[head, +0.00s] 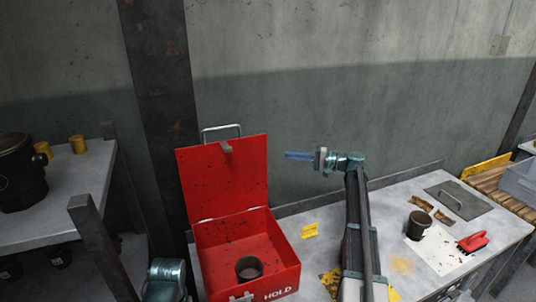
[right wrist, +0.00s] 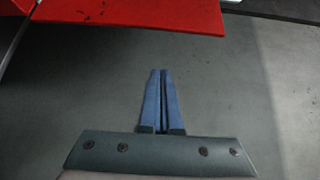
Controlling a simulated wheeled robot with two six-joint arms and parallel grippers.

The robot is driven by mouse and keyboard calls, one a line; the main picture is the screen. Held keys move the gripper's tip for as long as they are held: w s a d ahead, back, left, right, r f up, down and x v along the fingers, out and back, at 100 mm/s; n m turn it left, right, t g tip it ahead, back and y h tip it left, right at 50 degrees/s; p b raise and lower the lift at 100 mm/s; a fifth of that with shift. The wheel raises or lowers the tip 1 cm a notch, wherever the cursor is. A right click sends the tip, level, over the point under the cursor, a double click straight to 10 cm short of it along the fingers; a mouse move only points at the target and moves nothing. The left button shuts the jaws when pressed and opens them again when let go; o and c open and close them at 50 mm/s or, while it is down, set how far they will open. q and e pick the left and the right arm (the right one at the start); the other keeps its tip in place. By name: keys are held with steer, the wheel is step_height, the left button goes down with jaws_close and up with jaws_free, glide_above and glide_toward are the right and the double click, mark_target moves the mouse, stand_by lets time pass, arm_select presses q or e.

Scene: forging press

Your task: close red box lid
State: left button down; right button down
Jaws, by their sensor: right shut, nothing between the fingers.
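The red box (head: 285,259) marked HOLD stands on the workbench, with a dark cup (head: 249,268) inside it. Its red lid (head: 222,180) is open and upright at the back, with a metal handle at its top edge. My right gripper (head: 289,156) is shut and empty, just right of the lid's upper part, blue fingers pointing left. The right wrist view shows its fingers (right wrist: 161,86) together and a red panel (right wrist: 130,14), apparently the lid, beyond them. My left gripper is not visible; only a piece of my left arm shows at the bottom.
On the bench (head: 400,193) to the right are a dark cup (head: 419,225), a red brush (head: 473,242) and a dark plate with a handle (head: 458,200). A yellow note (head: 310,231) lies beside the box. A concrete wall is close behind. A shelf with a dark pot (head: 18,175) stands left.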

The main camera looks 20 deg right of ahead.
steer(key=w+a, duration=0.2)
steer(key=a, duration=0.6)
stand_by(0.4)
stand_by(0.4)
